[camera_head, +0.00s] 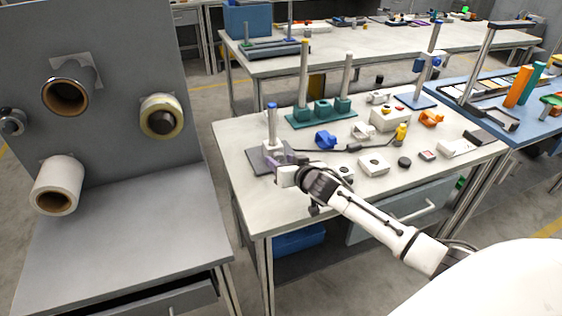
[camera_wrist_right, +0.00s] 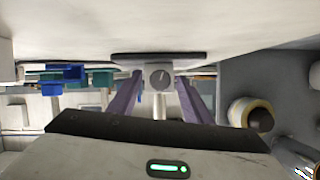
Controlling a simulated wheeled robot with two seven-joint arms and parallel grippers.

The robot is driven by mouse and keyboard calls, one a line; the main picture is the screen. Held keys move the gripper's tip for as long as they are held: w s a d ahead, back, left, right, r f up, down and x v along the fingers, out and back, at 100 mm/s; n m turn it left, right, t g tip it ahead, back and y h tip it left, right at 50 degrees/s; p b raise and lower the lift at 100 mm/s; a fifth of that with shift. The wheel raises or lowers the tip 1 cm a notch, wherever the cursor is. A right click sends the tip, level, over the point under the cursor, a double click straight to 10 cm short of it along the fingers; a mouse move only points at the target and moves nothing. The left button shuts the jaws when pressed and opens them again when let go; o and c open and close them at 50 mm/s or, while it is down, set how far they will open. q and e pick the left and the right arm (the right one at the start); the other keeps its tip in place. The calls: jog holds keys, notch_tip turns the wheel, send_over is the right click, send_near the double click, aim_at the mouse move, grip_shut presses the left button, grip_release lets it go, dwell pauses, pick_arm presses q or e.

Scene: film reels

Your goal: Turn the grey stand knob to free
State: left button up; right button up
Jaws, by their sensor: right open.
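The grey stand (camera_head: 254,163) is at the left end of the workbench. It has a dark flat base, a light block and an upright post with a blue top. The grey stand knob (camera_wrist_right: 160,77) is a round dial with a pale pointer line on the block, in the right wrist view, where the stand appears upside down. My right gripper (camera_head: 281,160) is open at the stand. Its two purple fingers appear either side of the knob in the right wrist view; I cannot tell whether they touch it. In the head view the gripper hides the knob. My left gripper is out of view.
Behind the stand is a teal rack (camera_head: 322,115) with posts. A blue clamp-like part (camera_head: 326,140) and several small parts lie to the right on the workbench (camera_head: 232,136). A grey panel (camera_head: 120,120) with film rolls stands at the left, across a gap.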

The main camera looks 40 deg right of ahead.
jog(key=shift+w+f, duration=0.1)
jog(key=shift+w, duration=0.2)
jog(key=c, duration=1.1)
jog(key=shift+o, duration=0.2)
jog(key=shift+a+n, duration=0.1)
jog(key=shift+n, duration=0.2)
jog(key=shift+n+h, duration=0.4)
jog(key=shift+n+g+h, duration=0.3)
jog(key=shift+n+h, duration=0.3)
jog(key=shift+n, duration=0.2)
jog(key=o, duration=1.1)
jog(key=shift+c, duration=0.2)
